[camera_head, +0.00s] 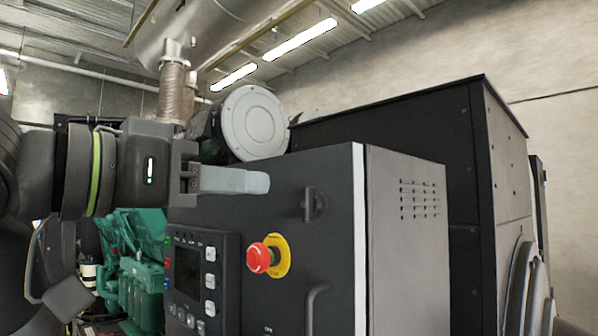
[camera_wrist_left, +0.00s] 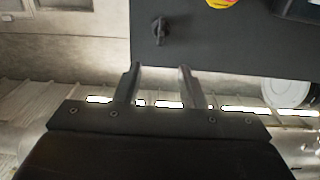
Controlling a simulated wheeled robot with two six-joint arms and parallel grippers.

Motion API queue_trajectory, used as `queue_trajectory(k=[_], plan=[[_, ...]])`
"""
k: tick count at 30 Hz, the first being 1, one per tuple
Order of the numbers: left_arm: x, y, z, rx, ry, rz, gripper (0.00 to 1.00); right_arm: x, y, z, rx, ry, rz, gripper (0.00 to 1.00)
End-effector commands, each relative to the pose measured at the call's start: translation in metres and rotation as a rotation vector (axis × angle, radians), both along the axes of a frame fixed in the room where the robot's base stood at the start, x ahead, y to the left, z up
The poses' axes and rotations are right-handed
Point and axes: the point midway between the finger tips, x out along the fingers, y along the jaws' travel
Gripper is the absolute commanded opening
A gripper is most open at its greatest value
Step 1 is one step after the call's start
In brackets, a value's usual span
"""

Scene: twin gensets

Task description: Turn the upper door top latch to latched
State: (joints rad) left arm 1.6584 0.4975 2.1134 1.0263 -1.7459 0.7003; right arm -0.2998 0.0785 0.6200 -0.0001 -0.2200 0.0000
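The upper door top latch (camera_head: 314,204) is a small dark turn handle on the dark grey cabinet door (camera_head: 330,250), near its upper right edge. Its grip looks roughly upright. The latch also shows in the left wrist view (camera_wrist_left: 160,30), beyond the fingers. My left gripper (camera_head: 262,182) is left of the latch and slightly higher in the head view, apart from it. In the left wrist view its two fingers (camera_wrist_left: 160,74) stand apart with nothing between them, so it is open. My right gripper is not in view.
A red emergency stop button (camera_head: 260,257) on a yellow plate and a control panel (camera_head: 200,280) with a screen sit lower left of the latch. A door handle (camera_head: 318,305) is below. A green engine (camera_head: 135,260) stands at the left.

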Motion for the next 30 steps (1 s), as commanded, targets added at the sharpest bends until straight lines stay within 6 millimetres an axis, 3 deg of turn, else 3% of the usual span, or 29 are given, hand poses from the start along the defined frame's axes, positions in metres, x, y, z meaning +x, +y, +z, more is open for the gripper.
queue_trajectory(k=[18, 30], plan=[[0.059, -0.06, 0.001, -0.001, 0.005, -0.002, 0.36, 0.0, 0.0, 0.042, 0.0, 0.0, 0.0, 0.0], [0.069, -0.069, -0.001, 0.001, 0.001, 0.001, 0.36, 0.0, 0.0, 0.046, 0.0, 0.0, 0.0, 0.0]])
